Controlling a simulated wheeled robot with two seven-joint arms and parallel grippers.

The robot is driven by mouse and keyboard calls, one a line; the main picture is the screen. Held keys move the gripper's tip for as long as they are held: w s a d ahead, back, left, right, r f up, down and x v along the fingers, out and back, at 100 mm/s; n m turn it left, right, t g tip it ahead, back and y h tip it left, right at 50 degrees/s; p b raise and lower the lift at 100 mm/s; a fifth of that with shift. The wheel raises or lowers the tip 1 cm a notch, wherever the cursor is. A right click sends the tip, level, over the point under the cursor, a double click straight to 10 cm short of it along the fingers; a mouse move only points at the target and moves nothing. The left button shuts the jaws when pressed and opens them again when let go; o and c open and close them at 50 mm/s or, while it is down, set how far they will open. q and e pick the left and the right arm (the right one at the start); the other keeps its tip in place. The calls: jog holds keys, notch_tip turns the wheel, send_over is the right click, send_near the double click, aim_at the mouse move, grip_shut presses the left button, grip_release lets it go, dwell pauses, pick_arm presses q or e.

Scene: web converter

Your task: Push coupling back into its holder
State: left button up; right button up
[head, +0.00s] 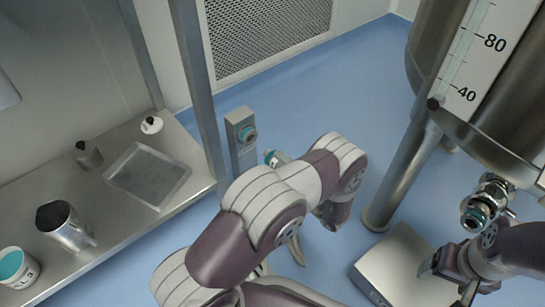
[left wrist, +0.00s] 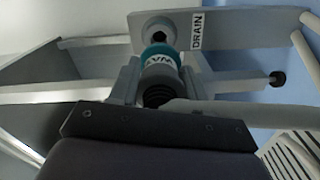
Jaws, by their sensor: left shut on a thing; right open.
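The coupling (left wrist: 160,66), with a teal ring and lettering, is held between the two fingers of my left gripper (left wrist: 159,78) in the left wrist view. Its front end faces the round socket of the grey holder (left wrist: 225,27), which carries a DRAIN label. In the head view the holder (head: 242,158) is a grey post with a teal-ringed socket. The coupling's teal end (head: 270,157) shows just right of it, apparently apart. My right gripper (head: 447,280) is open and empty at the lower right.
A steel bench at the left bears a jug (head: 65,224), a shallow tray (head: 148,177) and a teal-topped pot (head: 17,268). A steel frame upright (head: 197,80) stands left of the holder. A tank leg (head: 403,170) and a grey box (head: 400,265) stand right.

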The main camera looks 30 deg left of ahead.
pick_arm(q)
jog(key=shift+d+r, duration=0.1)
jog(key=shift+x, duration=2.8)
jog(key=shift+s, duration=0.1)
jog(key=shift+x, duration=1.95)
jog(key=o, duration=1.4)
jog(key=shift+d, duration=0.1)
jog(key=p, duration=0.6)
send_near(268, 154)
jog(key=shift+w+a+f, duration=0.85)
jog(key=shift+w+f, duration=0.2)
